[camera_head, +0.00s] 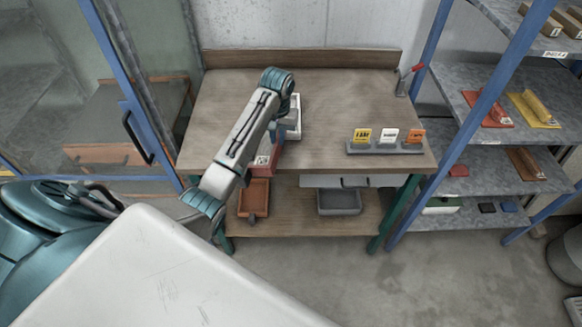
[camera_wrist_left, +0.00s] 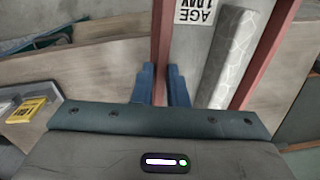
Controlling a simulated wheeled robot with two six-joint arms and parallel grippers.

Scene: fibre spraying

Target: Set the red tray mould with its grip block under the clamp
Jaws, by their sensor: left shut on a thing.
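My left gripper (camera_head: 272,138) reaches over the front left of the bench, mostly hidden by its own wrist. In the left wrist view its blue fingers (camera_wrist_left: 160,86) are shut on one side wall of the red tray mould (camera_wrist_left: 162,35). That mould has red walls, a grey inside, a white "AGE" label and a pale rounded bar along it, perhaps the grip block. In the head view a small part of the red mould (camera_head: 264,158) shows at the bench's front edge. The clamp (camera_head: 404,82) with a red handle stands at the back right of the bench. My right gripper is not in view.
A white tray (camera_head: 294,118) lies partly behind my arm. A grey holder (camera_head: 385,148) with yellow, white and orange cards stands front right. The middle of the bench (camera_head: 345,100) is clear. The right shelf holds a red piece (camera_head: 490,112) and a yellow piece (camera_head: 533,111).

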